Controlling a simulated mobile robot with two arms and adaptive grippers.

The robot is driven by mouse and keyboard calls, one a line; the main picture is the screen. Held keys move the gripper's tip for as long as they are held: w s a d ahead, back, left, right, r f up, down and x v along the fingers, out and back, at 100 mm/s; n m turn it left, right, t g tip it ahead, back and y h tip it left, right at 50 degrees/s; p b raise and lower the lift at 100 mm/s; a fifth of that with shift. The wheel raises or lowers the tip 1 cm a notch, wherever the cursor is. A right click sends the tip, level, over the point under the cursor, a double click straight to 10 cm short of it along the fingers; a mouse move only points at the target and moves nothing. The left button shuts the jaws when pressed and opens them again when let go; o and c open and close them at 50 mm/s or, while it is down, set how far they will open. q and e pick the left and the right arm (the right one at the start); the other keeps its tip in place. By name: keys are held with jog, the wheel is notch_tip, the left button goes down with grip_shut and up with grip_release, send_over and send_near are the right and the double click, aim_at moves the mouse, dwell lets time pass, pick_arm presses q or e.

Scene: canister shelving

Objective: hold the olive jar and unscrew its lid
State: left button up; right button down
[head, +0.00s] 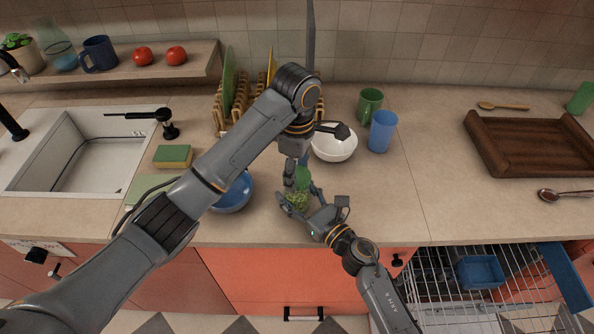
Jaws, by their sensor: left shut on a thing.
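The olive jar (297,200) is a small container with green contents, upright near the counter's front edge. Its green lid (303,179) shows on top, partly covered by my grippers. My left gripper (296,180) comes down from above and is shut on the lid. My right gripper (305,203) comes in from the lower right, with its fingers around the jar's body. Whether its fingers press on the glass is too small to tell. Most of the jar is hidden by the fingers, and I cannot tell whether its base touches the counter.
A blue bowl (233,196) stands close left of the jar, partly behind my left arm. A white bowl (334,147), blue cup (382,132) and green mug (369,106) stand behind. An open dishwasher rack (436,284) is at lower right. The counter right of the jar is clear.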

jog(key=shift+f, duration=0.15)
pick_arm(q)
jog(key=shift+r, duration=1.95)
pick_arm(e)
jog(key=shift+c, duration=1.4)
grip_release()
